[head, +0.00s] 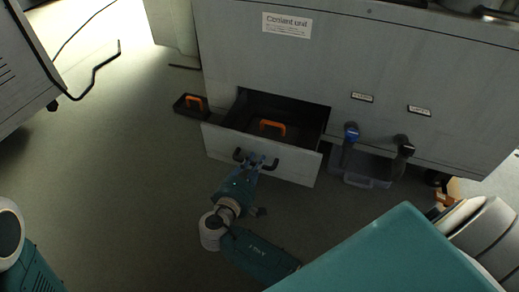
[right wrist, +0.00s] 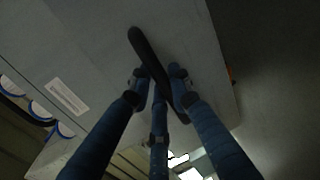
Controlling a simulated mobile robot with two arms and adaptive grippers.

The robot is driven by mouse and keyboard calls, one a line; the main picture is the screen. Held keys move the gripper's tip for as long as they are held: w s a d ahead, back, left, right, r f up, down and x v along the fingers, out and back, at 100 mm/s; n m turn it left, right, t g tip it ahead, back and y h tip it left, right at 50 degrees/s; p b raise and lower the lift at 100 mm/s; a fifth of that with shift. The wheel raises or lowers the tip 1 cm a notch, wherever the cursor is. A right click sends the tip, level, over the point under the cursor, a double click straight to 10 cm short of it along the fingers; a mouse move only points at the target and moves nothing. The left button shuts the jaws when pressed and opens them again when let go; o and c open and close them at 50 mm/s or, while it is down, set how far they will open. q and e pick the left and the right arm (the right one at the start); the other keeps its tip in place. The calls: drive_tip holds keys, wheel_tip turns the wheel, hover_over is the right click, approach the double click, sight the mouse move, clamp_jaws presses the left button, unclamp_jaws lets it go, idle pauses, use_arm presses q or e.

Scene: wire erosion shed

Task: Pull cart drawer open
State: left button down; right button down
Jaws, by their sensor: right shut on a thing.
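The drawer (head: 262,153) stands pulled out of the front of a large grey cabinet (head: 300,70) labelled "Coolant unit". Its dark inside shows from above, with an orange-handled item (head: 272,126) in it. My right gripper (head: 256,162) is at the dark bar handle on the drawer front, shut on it. In the right wrist view the blue fingers (right wrist: 160,88) close around the black handle (right wrist: 147,55), which crosses the picture at a slant. My left gripper does not show; only part of my left arm is at the lower left.
A black tray (head: 190,105) with an orange handle lies on the floor left of the drawer. Right of it, blue and black valve handles (head: 351,132) hang above a clear bin (head: 361,172). The floor (head: 120,180) to the left is clear.

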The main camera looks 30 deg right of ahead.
drive_tip(key=shift+s+a+f, duration=0.1)
drive_tip(key=shift+s+a, duration=0.25)
drive_tip(key=c, duration=1.6)
unclamp_jaws()
drive_tip(key=shift+c, duration=0.2)
drive_tip(key=v, duration=1.2)
drive_tip(key=shift+w, duration=0.15)
